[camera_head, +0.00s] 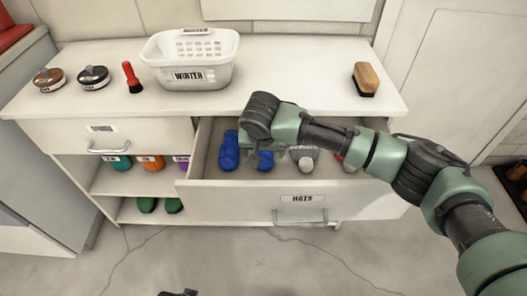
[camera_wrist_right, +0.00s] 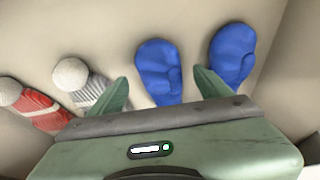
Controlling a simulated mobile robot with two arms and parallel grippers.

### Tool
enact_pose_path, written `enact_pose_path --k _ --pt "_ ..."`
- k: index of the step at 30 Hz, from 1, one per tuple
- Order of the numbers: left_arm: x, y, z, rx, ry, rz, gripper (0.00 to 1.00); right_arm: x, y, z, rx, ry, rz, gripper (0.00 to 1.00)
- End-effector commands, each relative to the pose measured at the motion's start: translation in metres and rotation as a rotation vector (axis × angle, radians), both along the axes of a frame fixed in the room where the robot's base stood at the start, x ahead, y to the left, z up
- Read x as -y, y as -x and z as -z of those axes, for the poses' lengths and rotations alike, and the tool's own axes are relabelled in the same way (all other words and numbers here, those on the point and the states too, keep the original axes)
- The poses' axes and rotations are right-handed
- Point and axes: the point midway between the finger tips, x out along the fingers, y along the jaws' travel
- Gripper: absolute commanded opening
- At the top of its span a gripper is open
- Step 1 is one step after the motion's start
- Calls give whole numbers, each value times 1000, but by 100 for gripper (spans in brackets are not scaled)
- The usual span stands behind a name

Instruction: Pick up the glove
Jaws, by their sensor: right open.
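Two blue gloves lie in the open drawer: the left one (camera_head: 229,150) shows clearly in the head view, while the other (camera_head: 266,161) is partly hidden by my right arm. In the right wrist view one blue glove (camera_wrist_right: 158,72) lies between and beyond the fingertips, and the other blue glove (camera_wrist_right: 233,55) lies by the right finger. My right gripper (camera_wrist_right: 162,92) is open and empty, reaching down over the drawer. In the head view its fingers are mostly hidden.
The drawer (camera_head: 240,196) also holds a grey-white striped hat (camera_head: 303,160) and a red one (camera_wrist_right: 38,108); its walls surround my gripper.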

Motion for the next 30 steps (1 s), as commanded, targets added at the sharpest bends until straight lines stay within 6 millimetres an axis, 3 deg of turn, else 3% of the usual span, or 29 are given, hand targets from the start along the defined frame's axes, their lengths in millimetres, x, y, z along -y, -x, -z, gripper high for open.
enact_pose_path --k 5,13,14,20,21,30 --pt "1 -7 -15 10 1 -2 36 0 -8 21 1 1 -1 79" --pt "1 -8 -19 11 1 -2 36 0 -10 23 1 0 -1 79" --pt "1 -8 -19 11 1 -2 36 0 -10 23 1 0 -1 73" --pt "1 -9 -19 12 1 -2 36 0 -9 23 1 0 -1 18" --pt "1 -9 -19 12 1 -2 36 0 -10 23 1 0 -1 13" --pt "1 -9 -20 15 1 -2 36 1 -10 21 1 -1 0 13"
